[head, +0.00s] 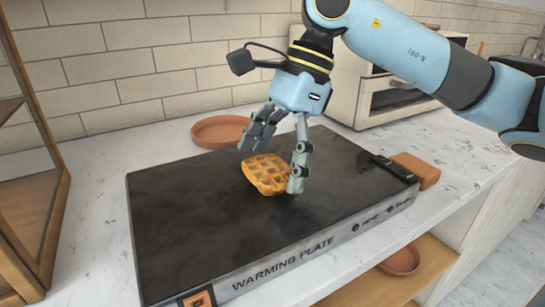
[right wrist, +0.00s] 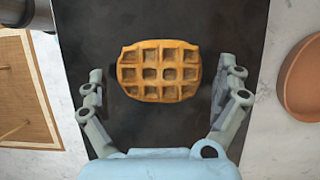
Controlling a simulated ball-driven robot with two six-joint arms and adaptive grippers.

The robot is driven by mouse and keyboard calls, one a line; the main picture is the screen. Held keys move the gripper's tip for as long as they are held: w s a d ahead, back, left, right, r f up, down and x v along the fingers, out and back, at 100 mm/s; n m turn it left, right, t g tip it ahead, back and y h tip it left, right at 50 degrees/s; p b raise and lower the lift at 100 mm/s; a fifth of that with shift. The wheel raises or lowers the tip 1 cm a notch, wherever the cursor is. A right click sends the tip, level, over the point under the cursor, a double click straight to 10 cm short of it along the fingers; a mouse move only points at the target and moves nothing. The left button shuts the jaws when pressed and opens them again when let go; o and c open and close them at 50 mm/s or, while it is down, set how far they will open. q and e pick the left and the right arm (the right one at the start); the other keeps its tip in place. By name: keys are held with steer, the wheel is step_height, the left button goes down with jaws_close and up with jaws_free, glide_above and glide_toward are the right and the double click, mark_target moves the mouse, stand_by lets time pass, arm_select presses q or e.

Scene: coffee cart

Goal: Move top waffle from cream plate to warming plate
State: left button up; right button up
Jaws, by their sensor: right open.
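One golden waffle (head: 265,174) lies on the dark top of the warming plate (head: 170,215), a little right of its middle in the head view. My right gripper (head: 272,166) is just above the waffle with its fingers open. In the right wrist view the waffle (right wrist: 160,71) sits flat between the two spread fingers (right wrist: 160,85), with a gap on each side. The warming plate (right wrist: 140,20) shows beneath it. No cream plate can be identified in these frames. My left gripper is out of view.
A terracotta dish (head: 218,131) stands behind the warming plate; one also shows at right in the wrist view (right wrist: 302,78). A brown block (head: 418,170) sits at the plate's right end. A cream oven (head: 385,95) stands behind. A wooden frame (head: 35,190) is at left.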

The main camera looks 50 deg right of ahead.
steer(key=p+v, duration=0.1)
steer(key=v, duration=0.6)
steer(key=shift+s+d+r+p, duration=0.1)
steer(key=shift+d+r+p, duration=0.05)
steer(key=shift+p, duration=0.2)
steer(key=p+v, duration=0.4)
steer(key=p, duration=0.3)
steer(key=shift+r, duration=0.35)
